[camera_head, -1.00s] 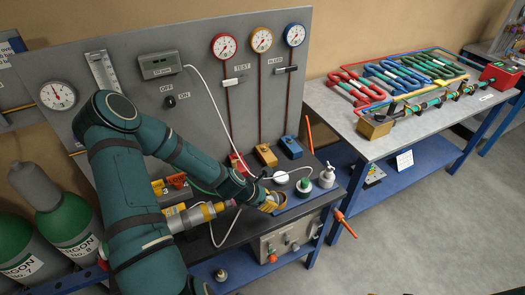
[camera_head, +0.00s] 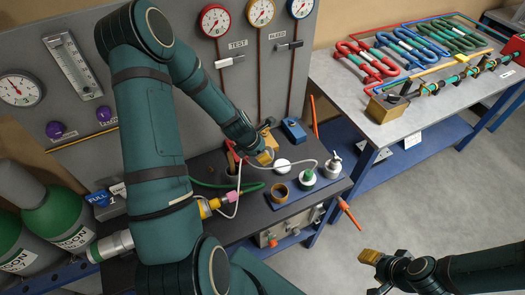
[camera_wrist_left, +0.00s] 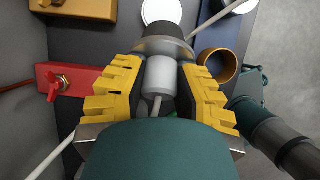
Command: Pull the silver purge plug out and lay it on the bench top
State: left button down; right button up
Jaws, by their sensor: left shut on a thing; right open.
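The silver purge plug (camera_wrist_left: 158,75), a pale cylinder with a wider grey collar and dark end, sits between the yellow fingers of my left gripper (camera_wrist_left: 160,85) in the left wrist view. In the head view my left gripper (camera_head: 264,150) is above the rear of the dark bench top (camera_head: 255,222), near the coloured blocks. It hides the plug there. I cannot tell whether the plug touches anything below it. My right gripper (camera_head: 374,272) is open and empty over the floor at lower right, away from the bench.
Bare bench top shows at the front.

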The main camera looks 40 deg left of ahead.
aim_at(267, 151)
pick_arm(q)
jog(key=shift+f+b, duration=1.9)
jog(key=shift+f, duration=1.05)
jog(key=c, duration=0.7)
grip_release()
jog(key=shift+c, duration=0.2)
notch_tip(267, 151, up, 10)
